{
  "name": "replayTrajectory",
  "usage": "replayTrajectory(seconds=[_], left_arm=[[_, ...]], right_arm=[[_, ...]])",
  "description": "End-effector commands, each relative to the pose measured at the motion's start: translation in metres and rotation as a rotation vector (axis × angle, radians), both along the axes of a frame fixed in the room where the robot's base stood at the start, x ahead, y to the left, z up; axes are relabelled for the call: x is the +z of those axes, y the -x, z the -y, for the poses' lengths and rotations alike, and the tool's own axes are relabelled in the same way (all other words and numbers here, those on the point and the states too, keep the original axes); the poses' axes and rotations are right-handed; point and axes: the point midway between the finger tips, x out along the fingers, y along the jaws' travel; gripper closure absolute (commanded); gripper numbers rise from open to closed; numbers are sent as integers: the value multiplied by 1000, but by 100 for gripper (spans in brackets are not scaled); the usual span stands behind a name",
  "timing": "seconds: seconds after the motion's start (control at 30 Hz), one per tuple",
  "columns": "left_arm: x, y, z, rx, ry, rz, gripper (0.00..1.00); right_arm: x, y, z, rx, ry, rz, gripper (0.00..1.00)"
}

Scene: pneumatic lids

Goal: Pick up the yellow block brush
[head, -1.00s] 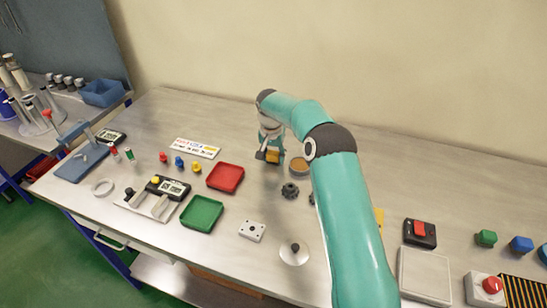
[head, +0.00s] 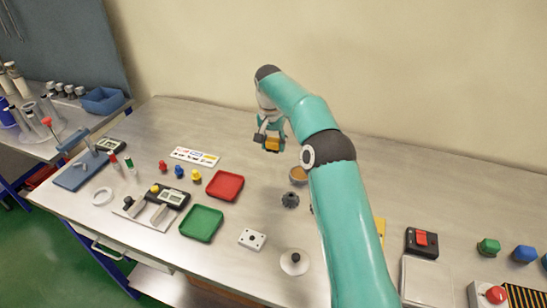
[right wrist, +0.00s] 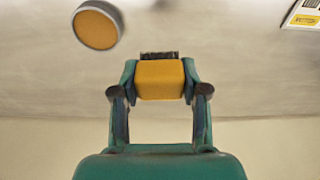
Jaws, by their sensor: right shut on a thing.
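The yellow block brush (right wrist: 160,80) is a small yellow block with a dark bristle strip along one side. In the right wrist view it sits between the two fingers of my right gripper (right wrist: 159,88), which is shut on it. In the head view the brush (head: 272,144) hangs in the right gripper (head: 268,139) above the back of the table, apart from the surface. My left gripper is not in view.
A round orange-topped tin (head: 298,175) and a dark gear-like piece (head: 290,200) stand below and right of the brush. A red tray (head: 225,185) and a green tray (head: 202,224) lie to the left. The back left table surface is clear.

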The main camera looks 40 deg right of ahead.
Motion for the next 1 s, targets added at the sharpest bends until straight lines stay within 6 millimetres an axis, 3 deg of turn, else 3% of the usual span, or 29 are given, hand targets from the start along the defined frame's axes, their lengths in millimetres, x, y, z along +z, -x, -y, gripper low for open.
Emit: replayTrajectory(seconds=[0.1,0.3,0.63,1.0], left_arm=[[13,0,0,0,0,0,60],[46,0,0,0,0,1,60],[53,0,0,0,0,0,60],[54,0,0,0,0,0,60]], right_arm=[[41,-2,0,0,2,7,90],[95,-1,0,1,1,3,90],[110,-1,0,1,1,-1,90],[112,0,-1,2,0,0,90]])
